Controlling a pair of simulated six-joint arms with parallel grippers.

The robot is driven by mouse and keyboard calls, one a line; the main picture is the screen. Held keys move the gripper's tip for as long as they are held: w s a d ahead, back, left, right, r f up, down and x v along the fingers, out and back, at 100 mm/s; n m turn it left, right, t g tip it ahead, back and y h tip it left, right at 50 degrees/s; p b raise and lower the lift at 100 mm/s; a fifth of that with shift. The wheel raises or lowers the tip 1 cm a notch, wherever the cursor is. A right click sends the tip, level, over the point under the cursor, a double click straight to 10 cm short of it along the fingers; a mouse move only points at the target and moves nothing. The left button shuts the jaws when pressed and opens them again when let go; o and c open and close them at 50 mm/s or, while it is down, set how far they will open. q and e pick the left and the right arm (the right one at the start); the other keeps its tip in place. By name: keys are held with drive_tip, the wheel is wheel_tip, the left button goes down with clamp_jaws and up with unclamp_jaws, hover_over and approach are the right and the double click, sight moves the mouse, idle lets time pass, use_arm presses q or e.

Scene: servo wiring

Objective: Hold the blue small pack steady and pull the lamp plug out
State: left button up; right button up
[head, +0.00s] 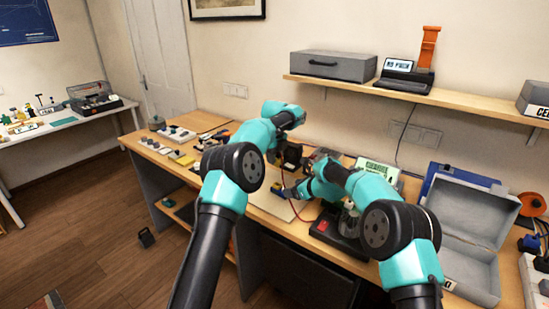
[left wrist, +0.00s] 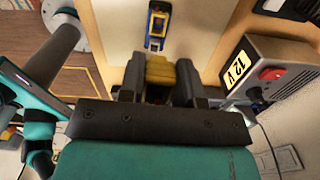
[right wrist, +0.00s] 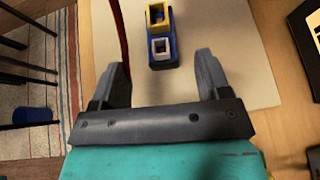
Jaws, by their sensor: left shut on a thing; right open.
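The blue small pack (right wrist: 175,52) lies on a pale board. It has a yellow-rimmed socket and a white-rimmed socket, both looking empty. In the left wrist view the pack (left wrist: 156,30) is ahead of my left gripper (left wrist: 160,72), which is shut on a yellow block-like piece (left wrist: 160,66). A gap shows between this piece and the pack; I cannot tell whether it is the lamp plug. My right gripper (right wrist: 162,78) is open, its fingers spread on the near side of the pack, nothing between them. In the head view the pack (head: 277,187) is small, beside the right gripper (head: 291,192).
A red cable (right wrist: 123,40) runs by the right gripper's left finger. A grey box marked 12 V (left wrist: 275,70), with a red knob, stands right in the left wrist view. An open grey case (head: 462,225) stands at the bench's right. The pale board (right wrist: 225,60) has free room.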

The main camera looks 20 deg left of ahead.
drive_tip(key=shift+v, duration=2.7)
